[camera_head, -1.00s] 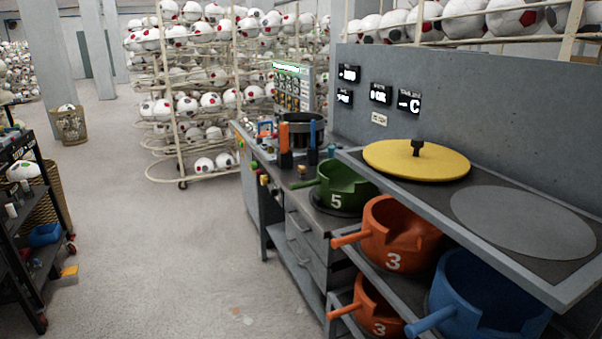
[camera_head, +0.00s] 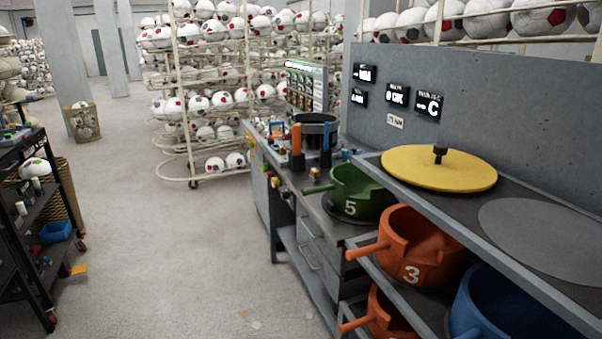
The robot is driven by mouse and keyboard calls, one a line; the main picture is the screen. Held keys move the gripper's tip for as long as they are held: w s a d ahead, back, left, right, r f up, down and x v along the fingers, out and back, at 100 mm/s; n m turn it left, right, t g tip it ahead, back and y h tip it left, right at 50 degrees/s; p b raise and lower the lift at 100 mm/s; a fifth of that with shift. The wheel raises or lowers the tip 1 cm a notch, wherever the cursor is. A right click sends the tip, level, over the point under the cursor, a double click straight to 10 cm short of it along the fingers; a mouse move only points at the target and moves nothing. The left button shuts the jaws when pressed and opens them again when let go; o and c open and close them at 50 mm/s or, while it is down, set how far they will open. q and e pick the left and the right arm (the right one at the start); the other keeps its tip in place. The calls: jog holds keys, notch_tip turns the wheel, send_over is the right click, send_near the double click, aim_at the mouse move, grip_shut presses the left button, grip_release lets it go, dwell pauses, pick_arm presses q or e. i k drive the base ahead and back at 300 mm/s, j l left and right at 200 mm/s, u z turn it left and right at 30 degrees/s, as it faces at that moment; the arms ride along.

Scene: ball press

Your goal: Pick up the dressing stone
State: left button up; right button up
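I cannot single out a dressing stone in the head view. Small items lie on the workbench (camera_head: 327,223) at the centre and on the black cart (camera_head: 52,208) at the left edge, but they are too small to identify. Neither of my grippers is in view.
Green (camera_head: 352,192) and orange (camera_head: 420,247) numbered pots and a blue pot (camera_head: 510,303) stand at the right. A yellow lid (camera_head: 432,169) lies on the upper shelf. Racks of balls (camera_head: 215,102) stand behind. The floor (camera_head: 160,255) between cart and bench is mostly clear.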

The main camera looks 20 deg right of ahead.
aim_at(314, 176)
jog(key=i, duration=2.25)
jog(key=i+z, duration=0.4)
jog(key=i+j+z, duration=0.15)
jog(key=z, duration=0.25)
jog(key=i+j+z, duration=0.25)
jog(key=z, duration=0.2)
jog(key=i+j, duration=0.05)
jog(key=i, duration=0.05)
